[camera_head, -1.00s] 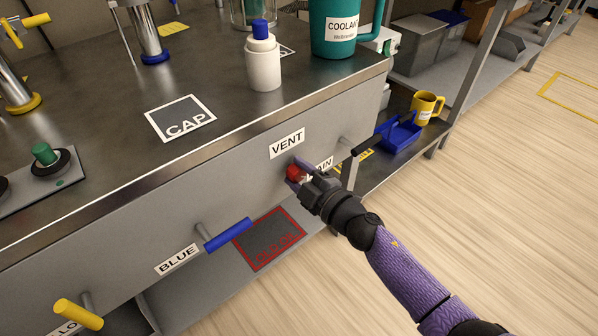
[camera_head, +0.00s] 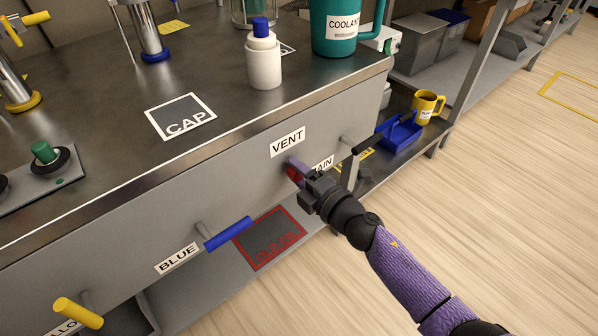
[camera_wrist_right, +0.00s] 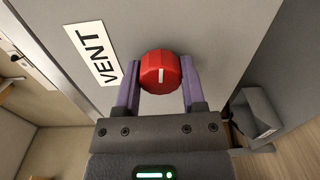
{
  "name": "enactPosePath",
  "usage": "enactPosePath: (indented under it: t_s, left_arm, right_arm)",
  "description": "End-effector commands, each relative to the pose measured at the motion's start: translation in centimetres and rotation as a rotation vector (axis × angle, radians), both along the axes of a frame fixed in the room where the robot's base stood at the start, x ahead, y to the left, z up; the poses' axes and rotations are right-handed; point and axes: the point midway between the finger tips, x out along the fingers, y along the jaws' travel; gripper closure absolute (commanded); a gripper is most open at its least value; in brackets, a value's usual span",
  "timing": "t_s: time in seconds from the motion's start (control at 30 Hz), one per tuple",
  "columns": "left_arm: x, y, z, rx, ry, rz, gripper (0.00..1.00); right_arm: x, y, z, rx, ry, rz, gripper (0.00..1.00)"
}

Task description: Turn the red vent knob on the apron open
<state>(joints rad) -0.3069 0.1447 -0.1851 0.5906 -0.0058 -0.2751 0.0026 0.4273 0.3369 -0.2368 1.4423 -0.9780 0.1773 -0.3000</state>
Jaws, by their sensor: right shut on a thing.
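The red vent knob (camera_wrist_right: 160,72) is on the grey apron (camera_head: 235,165), beside the VENT label (camera_head: 287,142). In the right wrist view a white mark on its face runs nearly straight up and down the picture. My right gripper (camera_wrist_right: 159,84) has one purple finger on each side of the knob and is shut on it. In the head view the knob (camera_head: 293,174) is mostly hidden behind the right gripper (camera_head: 295,172). My left gripper is not in view.
A blue handle (camera_head: 228,234) and a yellow handle (camera_head: 78,313) stick out from the apron to the left. A black handle (camera_head: 367,144) sticks out to the right. A white bottle (camera_head: 263,65) and teal coolant jug (camera_head: 333,30) stand on the bench top.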

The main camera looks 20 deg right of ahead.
Motion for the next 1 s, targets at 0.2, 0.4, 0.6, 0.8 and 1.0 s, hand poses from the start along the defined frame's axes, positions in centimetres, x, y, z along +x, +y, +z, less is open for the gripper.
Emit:
enactPosePath:
  t_s: [0.2, 0.4, 0.6, 0.8, 1.0]
  left_arm:
    - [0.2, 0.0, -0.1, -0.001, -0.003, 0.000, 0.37]
    - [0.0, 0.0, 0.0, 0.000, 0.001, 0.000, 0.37]
    - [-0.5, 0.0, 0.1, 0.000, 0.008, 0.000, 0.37]
    - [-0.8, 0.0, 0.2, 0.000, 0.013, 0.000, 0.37]
    - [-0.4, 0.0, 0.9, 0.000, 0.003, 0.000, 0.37]
  right_arm:
    - [-0.1, 0.0, -0.2, -0.009, 0.000, 0.001, 1.00]
    - [-0.1, 0.0, -0.2, -0.009, 0.000, 0.001, 1.00]
    - [0.0, 0.0, -0.1, -0.009, 0.000, 0.001, 0.16]
    - [0.0, 0.0, -0.1, -0.008, -0.002, 0.000, 0.13]
    - [-1.8, -0.6, 0.2, -0.006, 0.000, 0.000, 0.13]
